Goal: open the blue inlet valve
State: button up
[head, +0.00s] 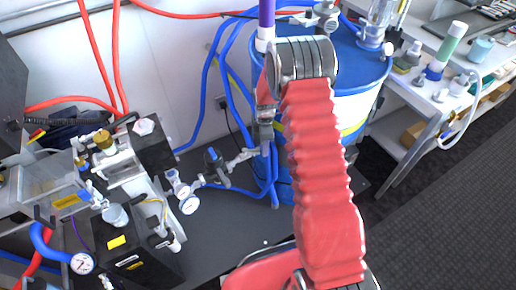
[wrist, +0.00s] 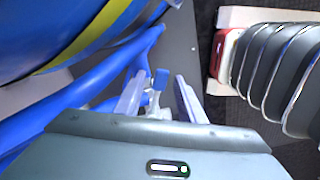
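A small blue valve handle (wrist: 160,79) shows in the wrist view, on a pale metal fitting (wrist: 156,103). My gripper (wrist: 161,84) is open, with one pale finger on each side of the handle. A gap shows on both sides, and I see no contact. In the head view my gripper (head: 266,146) points down beside the blue drum (head: 345,60), at the right end of a silver pipe line (head: 240,160). The handle is not clear there, as my gripper and wrist overlap that spot.
Blue hoses (head: 228,95) run close to my gripper's left. Box-shaped equipment (head: 130,150) stands at the left. A white bench (head: 430,95) is at the right.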

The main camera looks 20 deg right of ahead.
jog(key=shift+r, duration=0.15)
jog(key=shift+w+r, duration=0.1)
jog(key=shift+r, duration=0.2)
notch_tip(320, 180, up, 13)
dwell(0.4)
jog(key=shift+f, duration=0.1)
